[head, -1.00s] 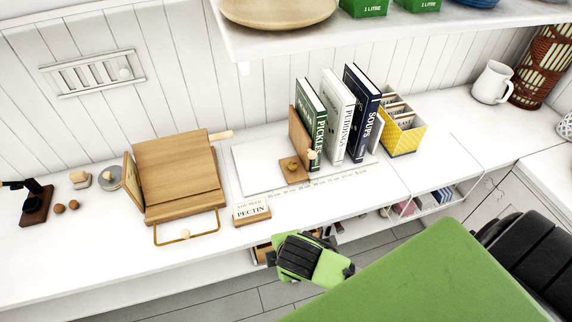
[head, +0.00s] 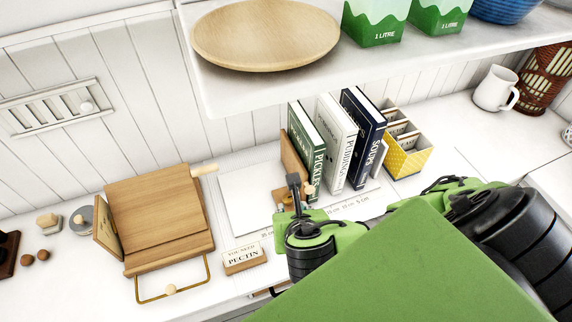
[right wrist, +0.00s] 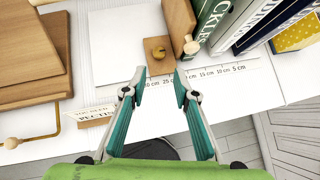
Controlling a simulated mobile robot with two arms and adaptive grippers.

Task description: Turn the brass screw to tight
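The brass screw (right wrist: 158,49) is a round brass-coloured head set in a small wooden block (right wrist: 161,62) at the base of an upright wooden bookend (right wrist: 180,22). The bookend also shows in the head view (head: 291,160), where my right gripper largely covers the block and screw. My right gripper (head: 295,188) is over the front of the shelf top. In the right wrist view the gripper (right wrist: 154,83) has its two fingers spread with nothing between them. The screw lies just beyond the fingertips, apart from them. My left gripper is not in view.
Books (head: 333,140) stand against the bookend's right side, with a yellow card box (head: 408,160) beyond. A wooden box (head: 160,220) and a PECTIN sign (head: 243,257) are at left. An upper shelf (head: 225,95) overhangs the back. A white board (head: 243,195) lies flat left of the bookend.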

